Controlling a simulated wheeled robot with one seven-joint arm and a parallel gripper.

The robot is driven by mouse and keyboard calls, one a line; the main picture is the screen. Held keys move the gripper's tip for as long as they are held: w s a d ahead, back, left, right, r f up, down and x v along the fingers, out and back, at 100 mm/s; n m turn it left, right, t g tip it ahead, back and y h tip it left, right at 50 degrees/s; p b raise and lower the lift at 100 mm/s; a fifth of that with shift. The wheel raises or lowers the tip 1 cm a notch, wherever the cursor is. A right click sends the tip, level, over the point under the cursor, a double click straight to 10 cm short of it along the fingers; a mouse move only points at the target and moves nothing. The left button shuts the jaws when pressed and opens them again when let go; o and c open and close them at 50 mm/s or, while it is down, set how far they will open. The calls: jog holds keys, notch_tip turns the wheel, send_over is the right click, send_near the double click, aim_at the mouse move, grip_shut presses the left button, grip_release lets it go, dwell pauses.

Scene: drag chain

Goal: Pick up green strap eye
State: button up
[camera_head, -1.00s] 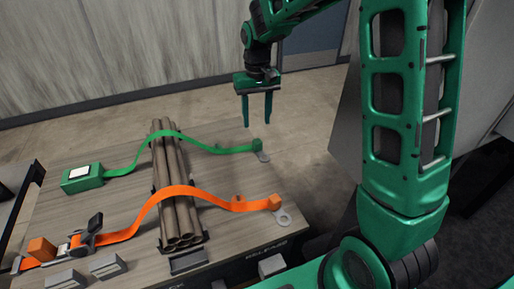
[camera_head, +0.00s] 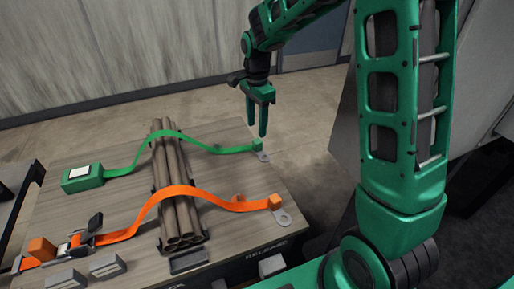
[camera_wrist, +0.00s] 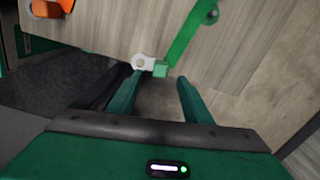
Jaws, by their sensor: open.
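The green strap (camera_head: 200,143) runs from a green box over a bundle of brown tubes to the table's right side. Its end carries a small green block (camera_head: 257,144) with a grey metal eye (camera_head: 264,156). In the wrist view the green block (camera_wrist: 160,69) and the pale eye (camera_wrist: 142,62) lie at the table edge, just beyond my fingertips and nearer the left finger. My gripper (camera_head: 257,133) is open and empty, pointing down close to the strap end. In the wrist view its two fingers (camera_wrist: 158,78) are apart, with nothing between them.
An orange strap (camera_head: 200,191) with its own metal eye (camera_head: 283,217) lies in front of the green one. Grey blocks (camera_head: 107,267) sit at the table's front. Bare floor lies beyond the table's right edge.

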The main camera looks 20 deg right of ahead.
aim_at(257, 140)
jog(key=shift+w+d+f, duration=0.1)
jog(key=shift+f, duration=2.05)
jog(key=shift+w+d+f, duration=0.1)
jog(key=shift+f, duration=2.05)
grip_shut()
